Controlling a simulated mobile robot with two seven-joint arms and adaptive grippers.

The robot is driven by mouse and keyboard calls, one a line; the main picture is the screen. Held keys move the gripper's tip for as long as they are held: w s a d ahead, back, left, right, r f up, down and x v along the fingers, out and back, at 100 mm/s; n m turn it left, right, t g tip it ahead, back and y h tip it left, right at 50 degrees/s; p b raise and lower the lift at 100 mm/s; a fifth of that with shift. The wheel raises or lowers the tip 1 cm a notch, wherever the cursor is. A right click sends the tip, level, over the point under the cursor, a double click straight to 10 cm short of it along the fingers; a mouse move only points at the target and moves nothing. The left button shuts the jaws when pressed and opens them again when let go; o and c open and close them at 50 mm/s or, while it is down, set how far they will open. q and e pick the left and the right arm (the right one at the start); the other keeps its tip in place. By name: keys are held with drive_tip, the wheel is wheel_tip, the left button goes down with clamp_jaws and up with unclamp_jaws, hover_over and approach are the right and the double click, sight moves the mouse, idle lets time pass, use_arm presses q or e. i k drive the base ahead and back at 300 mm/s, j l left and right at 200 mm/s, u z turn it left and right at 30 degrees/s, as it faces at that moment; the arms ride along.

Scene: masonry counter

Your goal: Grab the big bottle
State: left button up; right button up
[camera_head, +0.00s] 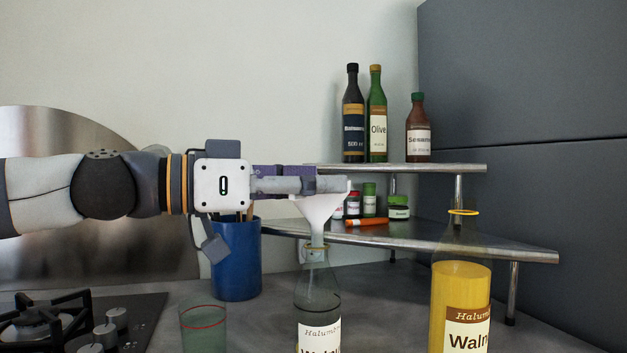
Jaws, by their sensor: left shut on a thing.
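A large clear bottle (461,284) with yellow liquid stands on the counter at the right front. It has a dark brown and white label and a yellow ring at its open neck. A narrower clear bottle (317,287) with a similar label stands to its left and looks empty. My left gripper (335,185) reaches in from the left and is shut on a white funnel (320,208). The funnel's spout is at the mouth of the narrower bottle; I cannot tell how far it is inside. The left gripper is apart from the large bottle. My right gripper is out of view.
A two-level metal shelf (450,246) stands behind, with a dark bottle (353,115), a green bottle (376,115), a sesame bottle (418,130) and small jars. A blue utensil holder (236,270), a glass (203,328) and a stove (50,325) are at the left.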

sight(461, 268)
drive_tip(key=k, duration=1)
